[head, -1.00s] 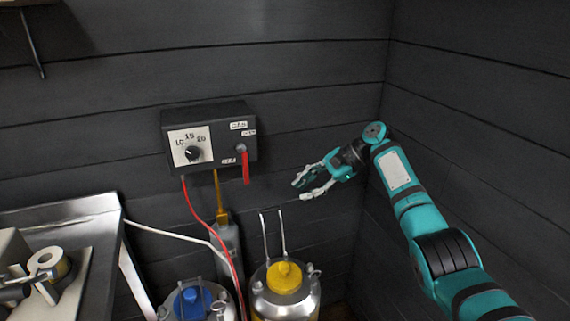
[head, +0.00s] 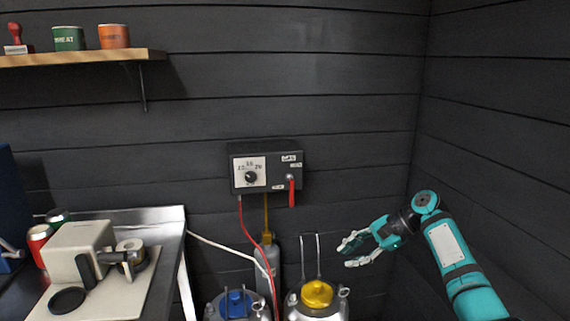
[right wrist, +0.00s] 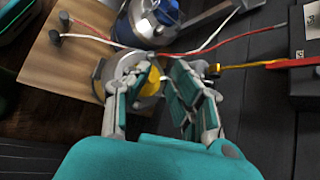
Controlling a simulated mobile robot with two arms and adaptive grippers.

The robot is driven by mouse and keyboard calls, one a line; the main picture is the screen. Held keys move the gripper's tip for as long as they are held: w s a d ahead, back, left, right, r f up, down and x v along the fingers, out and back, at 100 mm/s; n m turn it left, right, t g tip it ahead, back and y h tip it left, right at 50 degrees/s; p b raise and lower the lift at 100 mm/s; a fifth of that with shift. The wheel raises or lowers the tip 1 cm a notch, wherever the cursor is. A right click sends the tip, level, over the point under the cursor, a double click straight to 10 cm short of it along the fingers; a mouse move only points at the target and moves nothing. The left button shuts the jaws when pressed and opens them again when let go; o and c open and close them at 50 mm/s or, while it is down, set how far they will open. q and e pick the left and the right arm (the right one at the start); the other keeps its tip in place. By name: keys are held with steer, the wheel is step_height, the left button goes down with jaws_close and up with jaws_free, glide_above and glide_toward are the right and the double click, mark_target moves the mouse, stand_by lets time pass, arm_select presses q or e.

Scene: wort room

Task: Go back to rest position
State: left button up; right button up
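My right gripper (head: 357,250) is open and empty in the head view, in the air to the right of and below the control box (head: 265,167). In the right wrist view its two fingers (right wrist: 158,92) are apart with nothing held between them. The yellow-topped keg (head: 317,294) stands below and left of the gripper, and its yellow cap (right wrist: 153,77) shows partly behind the fingers in the wrist view. My left gripper is in neither current view.
A red lever (head: 291,190) hangs from the box on the dark plank wall. A blue-topped keg (head: 238,303) stands left of the yellow one. A steel counter (head: 160,215) is at left, below a wooden shelf (head: 80,58) with two cups. The right corner is bare wall.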

steer(key=s+a+f+n+h, duration=0.15)
steer(key=s+f+n, duration=0.25)
steer(key=s+f, duration=0.6)
steer(key=s+f+n+h, duration=0.35)
steer(key=s+f, duration=0.25)
steer(key=f, duration=0.8)
steer(key=s+d+f+n+h, duration=0.1)
steer(key=s+f+n, duration=0.25)
steer(key=s, duration=0.95)
steer(key=s+d+r+n+t+h, duration=0.1)
steer(key=s+d+r+n+h, duration=0.15)
steer(key=s, duration=0.45)
steer(key=s+d+r+n+t+h, duration=0.1)
steer(key=s+d+r+n, duration=0.15)
steer(key=s, duration=0.45)
step_height(320, 180, down, 24)
steer(key=s+g+p, duration=0.1)
steer(key=g, duration=0.1)
arm_select(q)
step_height(320, 180, up, 2)
steer(key=shift+r+p, duration=0.15)
steer(key=shift+p, duration=0.55)
arm_select(e)
steer(key=s+d+f+g, duration=0.1)
steer(key=s+d+f, duration=0.1)
steer(key=s+f, duration=1.3)
steer(key=shift+s+d+f, duration=0.2)
steer(key=shift+s, duration=0.75)
